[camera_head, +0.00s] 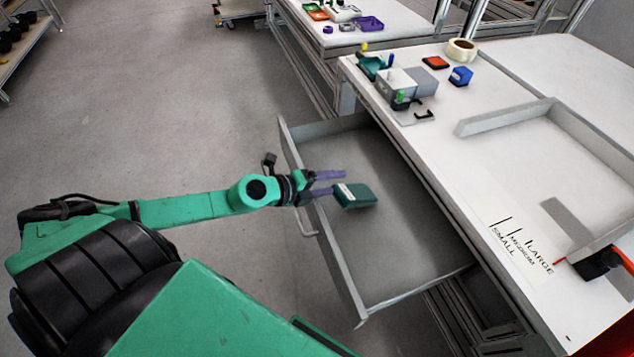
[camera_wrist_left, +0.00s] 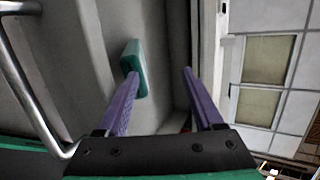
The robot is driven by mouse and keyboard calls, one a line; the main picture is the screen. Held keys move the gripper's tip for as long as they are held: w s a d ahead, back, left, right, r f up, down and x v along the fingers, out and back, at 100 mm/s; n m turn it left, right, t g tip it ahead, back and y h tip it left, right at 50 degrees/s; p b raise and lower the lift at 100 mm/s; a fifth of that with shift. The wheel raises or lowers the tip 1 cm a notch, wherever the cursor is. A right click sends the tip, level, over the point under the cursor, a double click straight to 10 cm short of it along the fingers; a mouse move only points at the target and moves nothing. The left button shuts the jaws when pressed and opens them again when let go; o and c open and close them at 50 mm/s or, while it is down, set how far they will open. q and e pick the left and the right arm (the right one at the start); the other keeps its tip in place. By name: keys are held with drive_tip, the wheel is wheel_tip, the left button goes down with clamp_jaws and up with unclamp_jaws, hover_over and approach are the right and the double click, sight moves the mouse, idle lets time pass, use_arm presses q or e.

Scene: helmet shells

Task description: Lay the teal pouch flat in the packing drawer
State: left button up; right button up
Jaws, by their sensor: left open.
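The teal pouch (camera_head: 355,196) is a small flat block with a pale label, seen over the open grey packing drawer (camera_head: 405,262) near the drawer's left side. My left gripper (camera_head: 337,183) reaches over the drawer's outer wall with its purple fingers apart. In the left wrist view the pouch (camera_wrist_left: 135,68) is by the tip of the left finger, and the gap between the fingers (camera_wrist_left: 160,85) looks empty. I cannot tell whether the pouch touches that finger or lies fully flat on the drawer floor.
A black and orange part (camera_head: 597,263) at the right edge may be my right arm. The drawer's near floor is clear.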

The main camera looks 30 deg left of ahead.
use_arm(q)
drive_tip(key=shift+s+a+r, duration=0.2)
drive_tip(key=shift+s+r, duration=0.3)
drive_tip(key=shift+r, duration=0.15)
drive_tip(key=shift+s+a+r, duration=0.2)
drive_tip(key=shift+s+r, duration=0.25)
drive_tip(key=shift+r, duration=0.15)
use_arm(e)
drive_tip(key=shift+f, duration=0.2)
use_arm(q)
drive_tip(key=shift+r, duration=0.1)
use_arm(e)
drive_tip(key=shift+d, duration=0.1)
